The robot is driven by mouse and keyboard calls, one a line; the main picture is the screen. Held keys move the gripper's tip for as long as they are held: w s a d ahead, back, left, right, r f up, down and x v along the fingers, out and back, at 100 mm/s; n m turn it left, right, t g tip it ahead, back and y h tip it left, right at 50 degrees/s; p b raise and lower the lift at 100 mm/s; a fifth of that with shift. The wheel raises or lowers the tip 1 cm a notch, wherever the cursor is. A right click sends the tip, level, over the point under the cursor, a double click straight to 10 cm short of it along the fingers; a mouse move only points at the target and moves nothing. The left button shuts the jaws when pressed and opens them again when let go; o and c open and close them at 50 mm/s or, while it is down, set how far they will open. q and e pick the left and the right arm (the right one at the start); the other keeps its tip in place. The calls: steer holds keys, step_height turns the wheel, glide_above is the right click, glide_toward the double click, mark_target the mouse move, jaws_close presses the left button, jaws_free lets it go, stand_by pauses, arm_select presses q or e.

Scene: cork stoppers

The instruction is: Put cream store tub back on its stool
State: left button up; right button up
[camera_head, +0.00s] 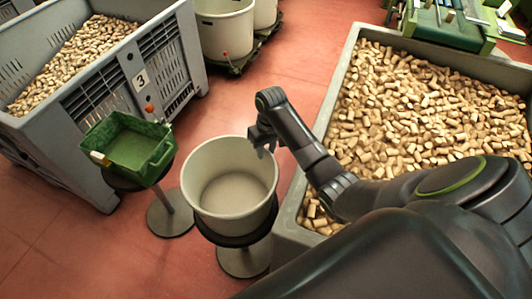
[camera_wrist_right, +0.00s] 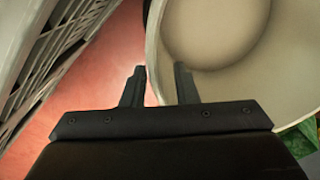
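The cream tub (camera_head: 207,205) stands upright and empty on a dark round stool (camera_head: 242,262) in the head view. I cannot tell whether it sits centred on the seat, which it mostly hides. My right gripper (camera_head: 263,150) is at the tub's far right rim. In the right wrist view, the gripper (camera_wrist_right: 160,84) has its fingers apart, with the tub's pale wall (camera_wrist_right: 156,60) between them. One finger is over the red floor outside, the other inside the tub. Whether they touch the wall is unclear. My left gripper is not in view.
A green tub (camera_head: 132,150) stands on another stool (camera_head: 172,214) at left. A grey crate of corks (camera_head: 180,60) is behind it. A large grey bin (camera_head: 290,215) full of corks is close at right, under my right arm. Other cream tubs (camera_head: 226,35) stand at the back.

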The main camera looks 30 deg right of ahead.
step_height(320, 180, up, 10)
steer(key=p, duration=0.3)
steer(key=shift+d, duration=0.35)
steer(key=shift+s+a+f, duration=0.1)
